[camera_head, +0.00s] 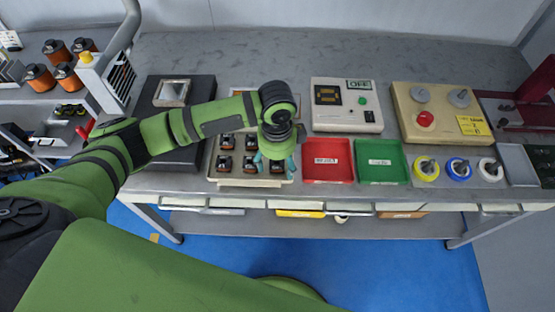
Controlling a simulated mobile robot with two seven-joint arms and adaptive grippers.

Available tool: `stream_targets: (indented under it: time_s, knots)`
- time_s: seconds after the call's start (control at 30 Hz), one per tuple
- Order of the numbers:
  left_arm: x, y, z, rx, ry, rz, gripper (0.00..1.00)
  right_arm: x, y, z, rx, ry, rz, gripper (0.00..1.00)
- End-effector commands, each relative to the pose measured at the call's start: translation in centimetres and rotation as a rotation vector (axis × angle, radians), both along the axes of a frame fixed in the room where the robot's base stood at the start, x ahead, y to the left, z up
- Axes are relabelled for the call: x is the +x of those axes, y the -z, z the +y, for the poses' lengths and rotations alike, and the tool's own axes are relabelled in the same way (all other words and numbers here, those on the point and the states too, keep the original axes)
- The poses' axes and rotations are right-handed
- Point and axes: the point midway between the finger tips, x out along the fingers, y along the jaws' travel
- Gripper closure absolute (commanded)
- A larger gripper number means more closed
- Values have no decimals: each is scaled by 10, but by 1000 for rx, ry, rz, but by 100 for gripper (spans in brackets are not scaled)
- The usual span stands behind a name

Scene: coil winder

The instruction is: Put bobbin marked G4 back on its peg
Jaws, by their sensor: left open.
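A cream tray (212,172) on the bench holds several small dark bobbins (226,142) with reddish parts, set in rows. No marking is legible at this size, so I cannot tell which one is G4. My left gripper (275,166) is over the right side of this tray, pointing down, with its teal fingers spread apart. A dark bobbin (277,167) shows between or just below the fingers; I cannot tell whether they touch it. The gripper and wrist hide the tray's upper right part. My right gripper is not in view.
A red bin (327,160) and a green bin (380,161) stand right of the tray. Behind them is a control box (345,105); a beige panel (440,110) is further right. Yellow, blue and white spools (458,168) line the front. Copper coils (57,51) stand far left.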

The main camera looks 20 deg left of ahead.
Motion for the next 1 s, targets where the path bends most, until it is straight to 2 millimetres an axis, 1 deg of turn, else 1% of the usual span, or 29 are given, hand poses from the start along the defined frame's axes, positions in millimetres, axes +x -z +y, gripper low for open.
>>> stream_targets:
  time_s: [0.17, 0.4, 0.5, 0.6, 0.7, 0.8, 1.0]
  knots:
    - [2, -21, 0, -3, -1, -5, 29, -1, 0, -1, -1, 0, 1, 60]
    - [1, -73, 0, -2, 0, -6, 29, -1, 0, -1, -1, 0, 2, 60]
    - [1, -92, 1, -1, 0, -5, 29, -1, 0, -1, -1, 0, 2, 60]
    - [0, -106, 1, -1, 0, -4, 29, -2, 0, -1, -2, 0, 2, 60]
    - [0, -115, 1, -1, 1, -2, 29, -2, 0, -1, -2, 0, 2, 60]
    - [0, -119, 1, 0, 0, -2, 29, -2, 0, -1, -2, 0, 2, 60]
    - [0, -120, 1, 0, 0, -1, 29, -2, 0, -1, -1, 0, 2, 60]
